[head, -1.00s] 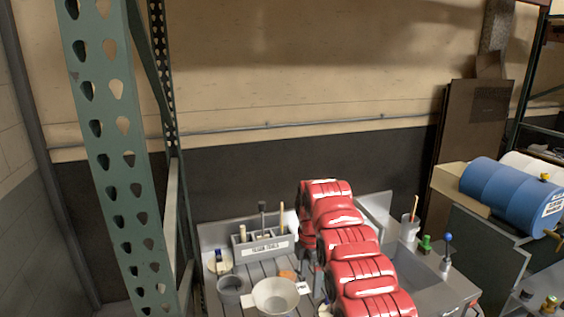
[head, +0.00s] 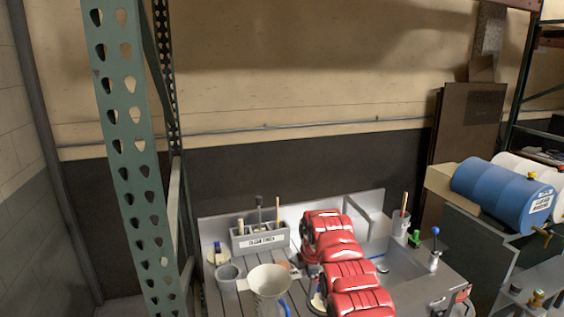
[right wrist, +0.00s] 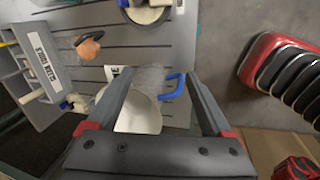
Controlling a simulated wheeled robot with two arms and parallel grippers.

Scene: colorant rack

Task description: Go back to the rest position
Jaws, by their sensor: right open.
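My right arm, in red segments, reaches over the grey workbench (head: 212,297) in the middle of the head view. Its gripper end is mostly hidden there behind the arm. In the right wrist view my right gripper (right wrist: 159,75) is open, its two dark fingers apart with nothing clasped. A white vessel (right wrist: 138,112) with a blue handle (right wrist: 172,86) shows beyond and between the fingers. I cannot tell how far below them it is. The same vessel (head: 268,281) stands at the bench front in the head view. My left gripper is not seen.
A tool cup (head: 400,225) and a sink (head: 385,266) are to the right. A green rack post (head: 138,170) rises at left; a blue drum (head: 503,193) lies at right.

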